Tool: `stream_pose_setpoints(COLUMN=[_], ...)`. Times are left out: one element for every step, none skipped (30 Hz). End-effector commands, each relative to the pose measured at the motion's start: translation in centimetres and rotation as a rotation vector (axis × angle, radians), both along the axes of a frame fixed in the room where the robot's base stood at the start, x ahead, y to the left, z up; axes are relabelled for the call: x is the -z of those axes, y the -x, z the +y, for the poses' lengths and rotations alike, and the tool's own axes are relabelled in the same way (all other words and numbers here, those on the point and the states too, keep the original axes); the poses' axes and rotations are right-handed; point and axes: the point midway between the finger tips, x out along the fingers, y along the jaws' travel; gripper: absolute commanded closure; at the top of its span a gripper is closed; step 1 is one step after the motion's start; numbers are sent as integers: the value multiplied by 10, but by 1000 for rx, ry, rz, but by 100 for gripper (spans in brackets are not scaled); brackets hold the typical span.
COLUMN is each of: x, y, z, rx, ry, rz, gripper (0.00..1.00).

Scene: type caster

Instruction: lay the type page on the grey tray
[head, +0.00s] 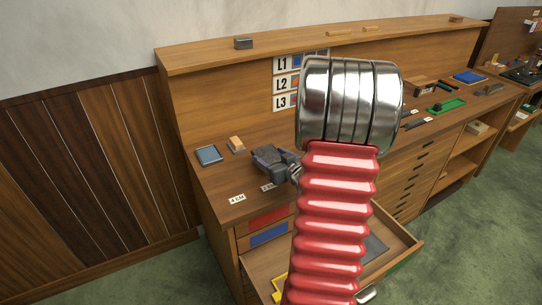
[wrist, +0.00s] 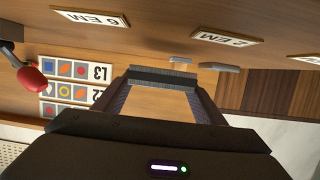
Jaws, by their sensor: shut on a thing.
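My gripper (head: 268,157) is in the head view, low over or at the left part of the wooden bench top. In the wrist view my gripper (wrist: 164,82) has its two fingers closed on the ends of a narrow dark grey bar, which I take to be the type page (wrist: 164,76). In the head view I cannot make out the page clearly. A flat blue-grey square tray with a dark rim (head: 208,155) lies on the bench left of the gripper, apart from it. I take it to be the grey tray; it shows edge-on in the wrist view (wrist: 219,67).
A small wooden block (head: 236,144) stands between tray and gripper. An open drawer (head: 262,262) juts out at the front, with a grey panel (head: 375,247) inside. A green tray (head: 446,106) and blue tray (head: 468,77) lie far right. My red-and-silver arm hides the bench middle.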

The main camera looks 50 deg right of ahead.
Motion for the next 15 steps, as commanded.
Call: stream_pose_setpoints(x=[3,6,10,13,16,19,21,23,25,26,27,27,27,27,27], y=[-1,-1,-1,0,0,0,0,0,0,0,0,0,0,0,0], z=[-1,0,0,-1,-1,-1,-1,-1,-1,-1,-1,-1,-1,-1,-1], rx=[0,0,-1,0,0,1,1,1,1,1,1,2,1,1,1], ry=[0,1,2,1,0,1,1,2,2,2,3,4,5,5,5], rz=[-3,-3,-4,-4,-4,-4,-4,-5,-5,-6,-5,-6,-6,-6,-6], gripper=[98,98,98,98,98,98,98,98,98,98,98,98,98,98,98])
